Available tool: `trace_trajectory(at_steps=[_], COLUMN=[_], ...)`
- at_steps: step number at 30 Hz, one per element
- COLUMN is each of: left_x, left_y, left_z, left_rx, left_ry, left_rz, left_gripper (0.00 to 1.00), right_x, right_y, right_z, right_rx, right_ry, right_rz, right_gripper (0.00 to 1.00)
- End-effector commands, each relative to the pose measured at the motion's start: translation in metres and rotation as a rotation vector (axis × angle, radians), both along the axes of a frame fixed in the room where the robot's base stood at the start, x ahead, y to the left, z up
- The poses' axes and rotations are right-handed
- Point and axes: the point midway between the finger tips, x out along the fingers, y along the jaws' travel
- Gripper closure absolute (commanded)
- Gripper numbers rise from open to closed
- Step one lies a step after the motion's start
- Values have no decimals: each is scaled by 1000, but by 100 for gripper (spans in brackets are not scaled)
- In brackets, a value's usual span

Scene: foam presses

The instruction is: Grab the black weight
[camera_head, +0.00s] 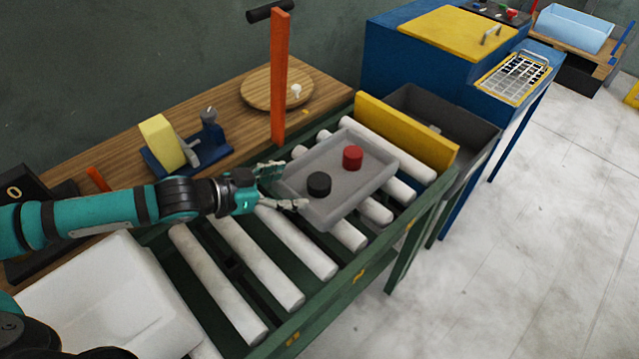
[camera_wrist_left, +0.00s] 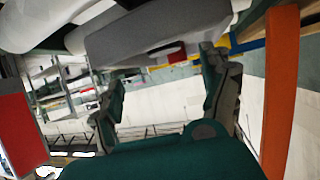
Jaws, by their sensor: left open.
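The black weight (camera_head: 319,184) is a short cylinder standing upright in the left part of a grey tray (camera_head: 338,208) on the roller conveyor. A red weight (camera_head: 352,157) stands behind it to the right, apart from it. My left gripper (camera_head: 286,186) is open and empty at the tray's left edge, its fingers spread toward the black weight but not around it. In the left wrist view the open fingers (camera_wrist_left: 165,92) frame a gap below the tray (camera_wrist_left: 140,35), with part of the red weight (camera_wrist_left: 176,56) showing. The black weight is not clear there. My right gripper is not in view.
An orange post (camera_head: 279,80) stands behind the gripper at the conveyor's far side. A yellow board (camera_head: 405,130) and a dark bin (camera_head: 432,105) lie beyond the tray. Bare rollers (camera_head: 255,250) lie in front. A white container (camera_head: 105,300) stands at the lower left.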

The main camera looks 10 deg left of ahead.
Motion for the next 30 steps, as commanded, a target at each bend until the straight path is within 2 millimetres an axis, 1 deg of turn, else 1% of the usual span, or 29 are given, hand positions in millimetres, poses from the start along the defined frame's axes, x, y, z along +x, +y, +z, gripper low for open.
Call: trace_trajectory(at_steps=[1,3,11,16,19,22,29,30], left_x=[6,14,26,46,54,58,59,59], left_y=[-8,-13,-24,-38,-45,-49,-49,-49], left_z=[-3,-7,-16,-26,-33,-36,-37,-37], left_rx=[-2,-1,0,-1,-1,0,2,2], left_ry=[-1,0,0,0,0,0,0,0], left_rz=[-2,0,0,-1,0,1,0,0], left_gripper=[20,20,20,20,20,20,20,25], right_x=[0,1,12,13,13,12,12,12], right_y=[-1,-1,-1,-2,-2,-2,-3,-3], right_z=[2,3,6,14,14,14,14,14], right_rx=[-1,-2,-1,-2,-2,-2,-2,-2], right_ry=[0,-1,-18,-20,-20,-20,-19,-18], right_rz=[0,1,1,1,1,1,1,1], right_gripper=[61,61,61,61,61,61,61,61])
